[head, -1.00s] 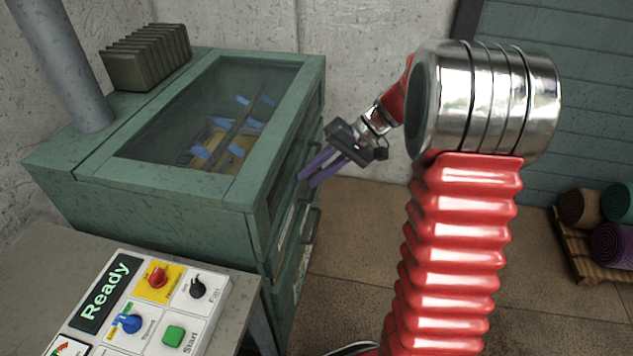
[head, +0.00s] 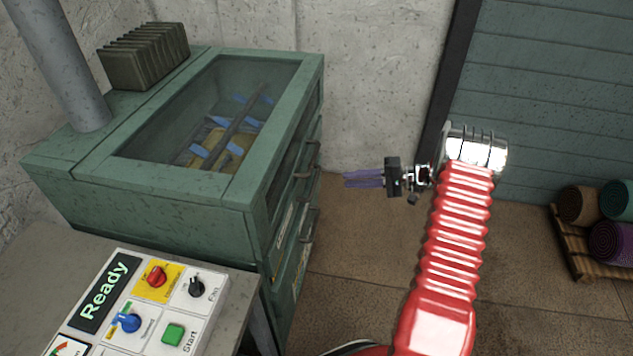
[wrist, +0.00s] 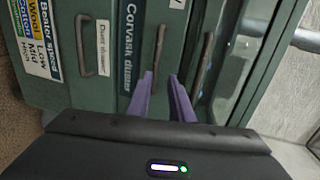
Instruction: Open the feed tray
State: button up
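The green machine (head: 150,200) stands at left in the head view, with a glass-topped lid. Its right side carries bar handles, an upper one (head: 303,175) and a lower one (head: 309,225). In the wrist view the front fills the top, with a handle (wrist: 90,45) beside a "Dust drawer" label, a middle handle (wrist: 157,50) and a right-hand handle (wrist: 207,60) nearest the window. No feed tray label is readable; all the fronts look closed. My gripper (head: 345,179) is open and empty, right of the machine and apart from it, its purple fingers (wrist: 160,76) pointing at the front.
A control panel (head: 135,310) reading "Ready" sits on a grey table (head: 40,250) at lower left. Rolled rugs (head: 612,240) lie on a pallet (head: 570,240) at far right. The brown floor between machine and pallet is clear.

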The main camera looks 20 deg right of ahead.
aim_at(315, 180)
jog(key=shift+d+f+t, duration=0.4)
jog(key=shift+d+f, duration=0.25)
jog(key=shift+w+a, duration=0.1)
jog(key=x, duration=1.3)
jog(key=shift+w+a, duration=0.1)
jog(key=shift+a, duration=0.2)
jog(key=shift+c, duration=0.2)
grip_shut()
jog(key=shift+f, duration=0.1)
